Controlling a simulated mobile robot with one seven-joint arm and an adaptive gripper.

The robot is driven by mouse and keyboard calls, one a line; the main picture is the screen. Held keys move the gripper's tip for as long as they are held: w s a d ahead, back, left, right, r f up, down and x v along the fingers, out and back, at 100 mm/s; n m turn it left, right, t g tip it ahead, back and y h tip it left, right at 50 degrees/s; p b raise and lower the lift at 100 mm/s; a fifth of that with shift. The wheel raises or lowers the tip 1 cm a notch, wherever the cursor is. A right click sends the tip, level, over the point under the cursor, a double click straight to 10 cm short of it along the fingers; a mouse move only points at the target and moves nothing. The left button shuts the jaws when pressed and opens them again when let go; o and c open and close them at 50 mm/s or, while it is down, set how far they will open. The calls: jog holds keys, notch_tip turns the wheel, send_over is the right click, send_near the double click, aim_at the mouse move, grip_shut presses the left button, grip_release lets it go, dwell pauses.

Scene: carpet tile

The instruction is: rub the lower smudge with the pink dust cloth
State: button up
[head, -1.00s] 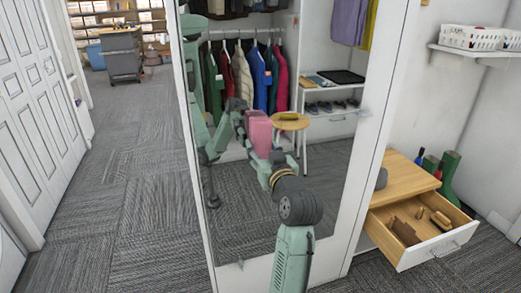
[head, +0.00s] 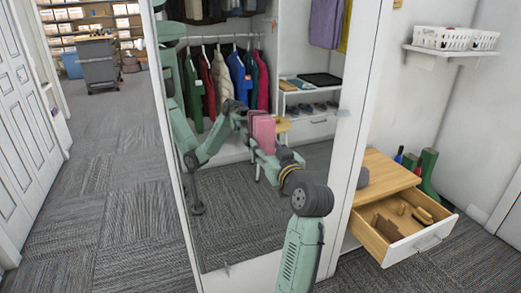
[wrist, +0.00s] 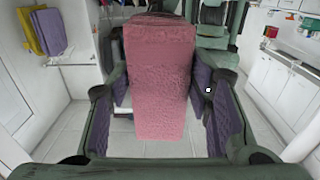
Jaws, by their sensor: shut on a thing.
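The pink dust cloth (head: 268,130) is a folded, upright pad in front of the tall mirror (head: 240,225). My gripper (wrist: 160,112) is shut on the cloth, which also fills the middle of the wrist view (wrist: 160,60). A second pink shape beside the cloth in the head view looks like its reflection. I cannot tell whether cloth and glass touch. No smudge shows clearly on the glass. Small pale patches sit at the mirror's right edge and bottom edge; I cannot tell whether these are smudges or fittings. The cloth and arm hide part of the mirror.
A wooden drawer unit (head: 388,172) with its drawer (head: 425,243) pulled open stands right of the mirror. Green boots (head: 428,170) stand behind it. A wall shelf (head: 450,51) holds white baskets. Carpet (head: 95,215) is clear on the left. Hanging clothes show in the mirror.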

jog(key=shift+s+a+p, duration=0.2)
jog(key=shift+s+a, duration=0.2)
jog(key=shift+a, duration=0.85)
jog(key=shift+s+a+p, duration=0.15)
jog(key=shift+s+a, duration=0.2)
jog(key=shift+a, duration=0.85)
jog(key=shift+s+a+p, duration=0.2)
jog(key=shift+s+a, duration=0.2)
jog(key=shift+a, duration=0.85)
jog(key=v, duration=0.6)
jog(key=shift+d, duration=0.15)
jog(key=shift+s, duration=0.1)
jog(key=shift+v, duration=1.4)
jog(key=shift+d, duration=0.1)
